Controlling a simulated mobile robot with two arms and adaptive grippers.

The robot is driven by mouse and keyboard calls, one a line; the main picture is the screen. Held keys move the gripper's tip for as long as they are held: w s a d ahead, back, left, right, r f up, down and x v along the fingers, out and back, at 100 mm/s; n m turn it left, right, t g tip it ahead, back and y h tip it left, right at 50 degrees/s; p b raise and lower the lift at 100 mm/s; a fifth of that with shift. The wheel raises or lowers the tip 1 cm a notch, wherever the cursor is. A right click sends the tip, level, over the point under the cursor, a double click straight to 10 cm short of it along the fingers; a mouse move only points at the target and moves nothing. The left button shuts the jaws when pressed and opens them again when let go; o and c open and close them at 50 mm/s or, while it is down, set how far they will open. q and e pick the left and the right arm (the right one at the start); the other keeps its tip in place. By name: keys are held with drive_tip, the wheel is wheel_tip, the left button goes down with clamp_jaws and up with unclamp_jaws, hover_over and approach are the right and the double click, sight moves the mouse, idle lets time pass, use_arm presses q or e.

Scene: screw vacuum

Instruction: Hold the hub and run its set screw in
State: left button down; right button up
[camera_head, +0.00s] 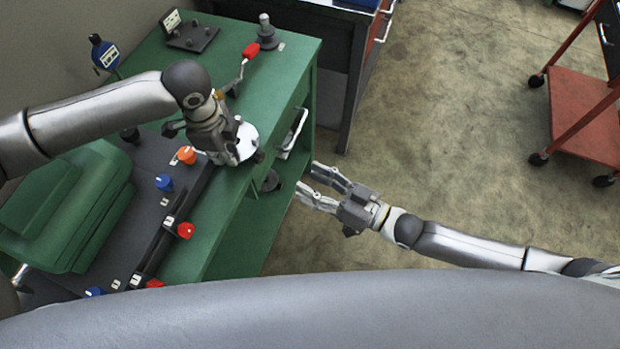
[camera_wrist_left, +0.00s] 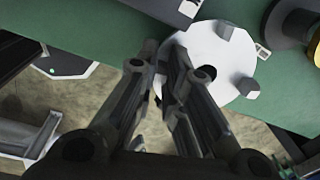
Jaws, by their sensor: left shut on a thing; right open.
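A white round disc with grey blocks on its face, which looks like the hub (camera_head: 247,143), is at the green bench's right edge in the head view. It also shows in the left wrist view (camera_wrist_left: 222,48). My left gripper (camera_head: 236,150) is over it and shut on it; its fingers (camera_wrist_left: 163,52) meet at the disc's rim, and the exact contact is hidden. I cannot make out the set screw. A red-handled tool (camera_head: 250,50) stands tilted behind the hub. My right gripper (camera_head: 308,179) is open and empty, right of the bench edge.
The green bench (camera_head: 285,85) carries a dark panel with orange, blue and red knobs (camera_head: 186,154), a green padded block (camera_head: 75,205), a blue gauge (camera_head: 104,52) and a grey stepped post (camera_head: 266,32). A red cart (camera_head: 580,110) stands far right; open floor lies between.

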use_arm(q)
drive_tip(key=c, duration=1.4)
unclamp_jaws()
drive_tip(key=shift+c, duration=0.2)
drive_tip(key=shift+r, duration=0.1)
